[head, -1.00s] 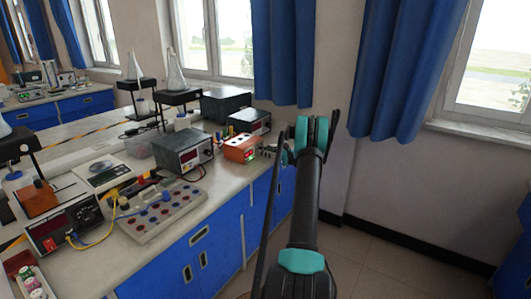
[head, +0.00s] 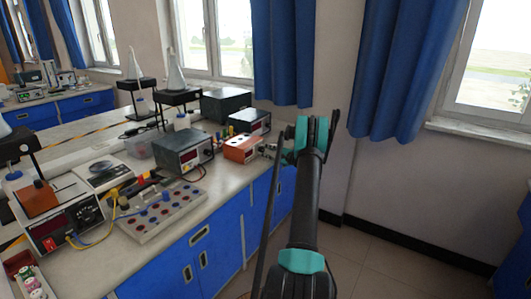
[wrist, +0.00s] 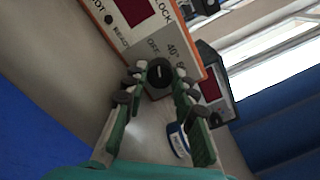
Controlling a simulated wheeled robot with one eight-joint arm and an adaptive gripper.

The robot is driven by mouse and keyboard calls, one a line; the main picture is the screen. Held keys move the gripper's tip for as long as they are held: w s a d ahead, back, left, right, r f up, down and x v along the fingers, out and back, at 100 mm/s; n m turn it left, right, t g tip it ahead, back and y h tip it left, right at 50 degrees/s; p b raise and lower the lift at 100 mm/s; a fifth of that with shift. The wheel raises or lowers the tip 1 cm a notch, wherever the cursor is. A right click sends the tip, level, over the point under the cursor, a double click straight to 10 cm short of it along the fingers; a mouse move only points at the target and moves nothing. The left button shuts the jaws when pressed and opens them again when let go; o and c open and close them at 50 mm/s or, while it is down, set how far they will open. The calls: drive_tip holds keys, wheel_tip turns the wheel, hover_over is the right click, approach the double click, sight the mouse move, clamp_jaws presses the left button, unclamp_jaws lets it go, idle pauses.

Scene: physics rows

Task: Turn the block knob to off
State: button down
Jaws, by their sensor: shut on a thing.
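The block (head: 240,148) is an orange-edged box with a pale front panel, on the bench's right end in the head view. In the wrist view, its panel (wrist: 150,28) shows a dark red display and the printed words READY, OFF and 40°. Its round black knob (wrist: 160,72) with a pale pointer line sits below those labels. I cannot clearly tell which label the pointer faces. My gripper (wrist: 158,78) has its fingertips on both sides of the knob, shut on it. In the head view, my gripper (head: 270,151) is beside the block's front, partly hidden by my arm.
A grey meter box (head: 183,154) stands left of the block, and another dark instrument (head: 250,121) stands behind it. A board with coloured sockets (head: 160,210) lies on the bench nearer. Blue cabinets (head: 215,240) line the front; open floor lies to the right.

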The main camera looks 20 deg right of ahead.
drive_tip(key=shift+n, duration=0.7)
drive_tip(key=c, duration=1.2)
unclamp_jaws()
